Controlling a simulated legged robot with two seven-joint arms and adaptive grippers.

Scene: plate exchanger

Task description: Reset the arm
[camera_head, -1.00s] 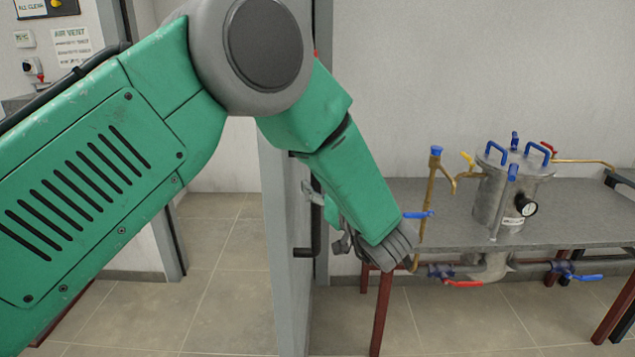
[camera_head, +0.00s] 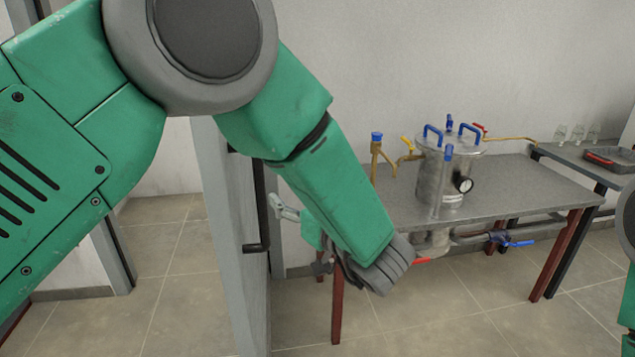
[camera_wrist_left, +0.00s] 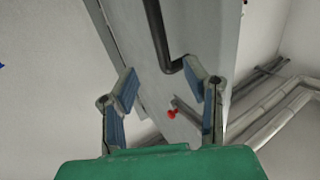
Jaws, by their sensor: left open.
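My left arm crosses the head view from the left, bent at a large grey joint. My left gripper (camera_head: 285,208) is partly hidden behind its green forearm, near the grey door panel with a black handle. In the left wrist view my left gripper (camera_wrist_left: 165,88) has its two blue-padded fingers spread apart, with nothing between them. Beyond the fingers are the door panel (camera_wrist_left: 140,80) and its black bar handle (camera_wrist_left: 160,40). I cannot tell whether a finger touches the handle. A green part of my right arm shows at the right edge of the head view; its gripper is outside the picture.
A grey table (camera_head: 520,190) on the right carries a steel vessel (camera_head: 447,180) with blue handles and a gauge. Pipes and valves with coloured levers surround it. Farther right is a dark tray (camera_head: 610,160). Tiled floor (camera_head: 165,240) shows left of the door.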

